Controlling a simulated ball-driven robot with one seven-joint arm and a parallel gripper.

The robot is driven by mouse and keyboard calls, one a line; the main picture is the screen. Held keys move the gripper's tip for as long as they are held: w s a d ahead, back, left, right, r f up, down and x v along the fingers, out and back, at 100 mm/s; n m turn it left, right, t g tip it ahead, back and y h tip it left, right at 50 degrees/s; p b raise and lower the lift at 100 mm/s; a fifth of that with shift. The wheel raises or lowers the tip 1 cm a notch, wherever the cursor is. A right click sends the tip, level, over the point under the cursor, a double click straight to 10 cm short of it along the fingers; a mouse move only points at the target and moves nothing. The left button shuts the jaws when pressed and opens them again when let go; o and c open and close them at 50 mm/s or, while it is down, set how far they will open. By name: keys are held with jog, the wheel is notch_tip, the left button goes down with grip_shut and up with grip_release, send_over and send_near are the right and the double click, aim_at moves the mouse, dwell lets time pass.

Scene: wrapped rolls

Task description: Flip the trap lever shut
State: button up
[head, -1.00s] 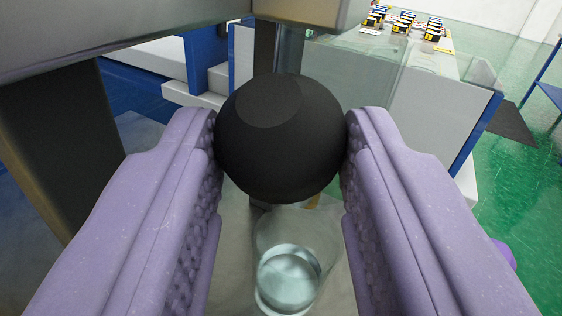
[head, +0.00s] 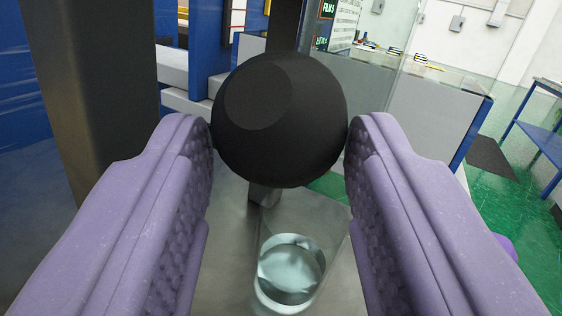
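The trap lever ends in a large matte black ball knob (head: 279,118) with a flat round face, in the middle of the head view. A dark metal stem shows just below it; the rest of the lever is mostly hidden behind the ball. My gripper (head: 279,130) has its two purple padded fingers on the left and right sides of the ball. The fingertips appear to touch it on both sides, so the gripper is shut on the knob.
A clear glass-like cylinder (head: 290,273) stands below the knob on a grey surface. A dark post (head: 95,110) rises close on the left. A white and blue counter (head: 430,112) is behind, and a blue table (head: 545,125) stands far right on green floor.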

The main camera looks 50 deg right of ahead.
jog(key=shift+o, duration=1.3)
jog(key=shift+w+f, duration=0.1)
jog(key=shift+f, duration=0.05)
jog(key=shift+r, duration=0.2)
jog(key=p+v, duration=0.1)
jog(key=v, duration=0.6)
jog(key=shift+s+a+p, duration=0.25)
jog(key=shift+s+p, duration=0.1)
jog(key=shift+f, duration=0.1)
